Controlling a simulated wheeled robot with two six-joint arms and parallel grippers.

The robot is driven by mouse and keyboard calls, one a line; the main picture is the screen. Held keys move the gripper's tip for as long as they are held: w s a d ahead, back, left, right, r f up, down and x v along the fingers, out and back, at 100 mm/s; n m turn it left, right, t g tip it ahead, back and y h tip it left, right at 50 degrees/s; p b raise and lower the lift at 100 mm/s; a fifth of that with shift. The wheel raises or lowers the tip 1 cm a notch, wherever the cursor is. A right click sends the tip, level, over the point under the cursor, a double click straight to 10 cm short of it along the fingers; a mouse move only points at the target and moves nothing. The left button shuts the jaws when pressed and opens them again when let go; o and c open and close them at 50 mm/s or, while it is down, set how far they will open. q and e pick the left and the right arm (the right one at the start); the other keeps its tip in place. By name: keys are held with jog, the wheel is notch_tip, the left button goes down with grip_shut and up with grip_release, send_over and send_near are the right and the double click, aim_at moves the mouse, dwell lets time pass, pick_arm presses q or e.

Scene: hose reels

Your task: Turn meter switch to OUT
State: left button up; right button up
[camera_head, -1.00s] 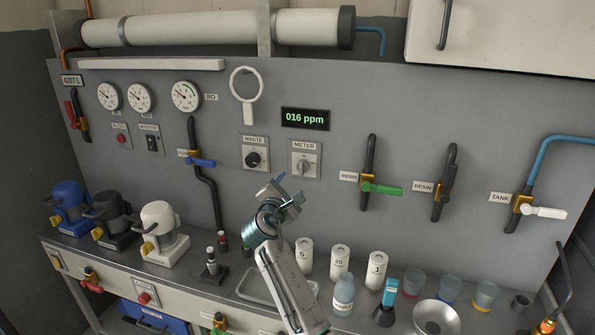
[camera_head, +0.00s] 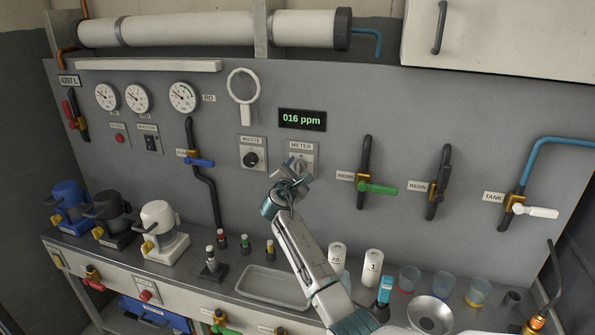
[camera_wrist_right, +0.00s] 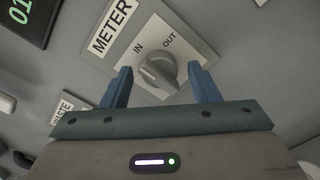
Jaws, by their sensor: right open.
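The meter switch (camera_wrist_right: 158,73) is a grey rotary knob on a white plate marked IN on the left and OUT on the right in the right wrist view. In that view, my right gripper (camera_wrist_right: 165,84) is open, with its blue fingers on either side of the knob. I cannot tell whether they touch it. The knob's raised grip lies slanted, and its pointer is hard to read. In the head view, the gripper (camera_head: 290,172) covers the lower part of the METER plate (camera_head: 301,149). My left gripper is not in view.
The WASTE switch (camera_head: 250,159) is left of the meter switch, and the ppm display (camera_head: 302,119) is above it. A green-handled valve (camera_head: 376,188) is to the right. Bottles and cups stand on the bench below, beside a grey tray (camera_head: 256,291).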

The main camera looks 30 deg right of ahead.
jog(key=c, duration=1)
jog(key=shift+o, duration=0.2)
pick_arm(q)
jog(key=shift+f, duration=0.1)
pick_arm(e)
jog(key=shift+f+m+b, duration=0.2)
jog(key=shift+m+b, duration=0.7)
jog(key=shift+b, duration=0.3)
jog(key=m+b, duration=0.8)
jog(key=shift+f+b, duration=0.1)
jog(key=shift+b, duration=0.2)
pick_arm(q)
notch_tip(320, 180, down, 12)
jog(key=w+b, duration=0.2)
pick_arm(e)
jog(key=shift+m, duration=1.1)
jog(key=shift+m+b, duration=0.9)
jog(key=shift+m, duration=0.1)
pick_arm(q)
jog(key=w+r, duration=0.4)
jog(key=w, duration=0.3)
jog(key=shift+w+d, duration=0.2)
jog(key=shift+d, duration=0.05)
pick_arm(e)
jog(key=shift+r, duration=0.25)
